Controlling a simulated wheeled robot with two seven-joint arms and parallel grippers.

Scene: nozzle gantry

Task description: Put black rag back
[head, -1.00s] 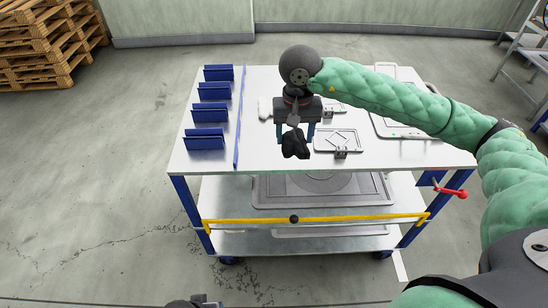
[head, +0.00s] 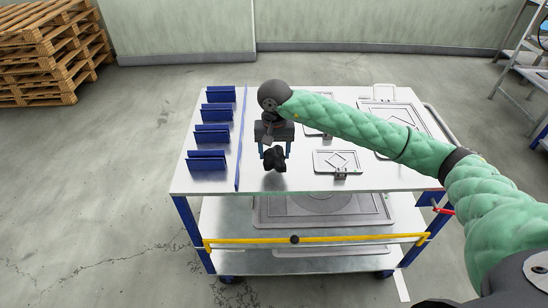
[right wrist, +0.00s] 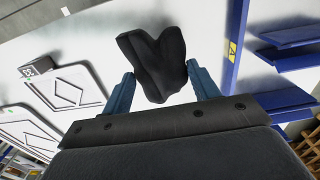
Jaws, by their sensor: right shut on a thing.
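The black rag (head: 274,160) is a small crumpled dark cloth. It hangs between the blue fingers of my right gripper (head: 273,153), over the white top of the cart (head: 300,182). In the right wrist view the rag (right wrist: 154,62) sits between the two fingertips of the gripper (right wrist: 162,88), which is shut on it. The rag appears to be above the cart top; the exact gap cannot be told. My left gripper is not in view.
Several blue slotted holders (head: 206,160) stand along the cart's left side, beside a long blue rail (head: 240,140). Framed plates (head: 338,162) lie to the right of the gripper. The cart top just in front of the rag is bare.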

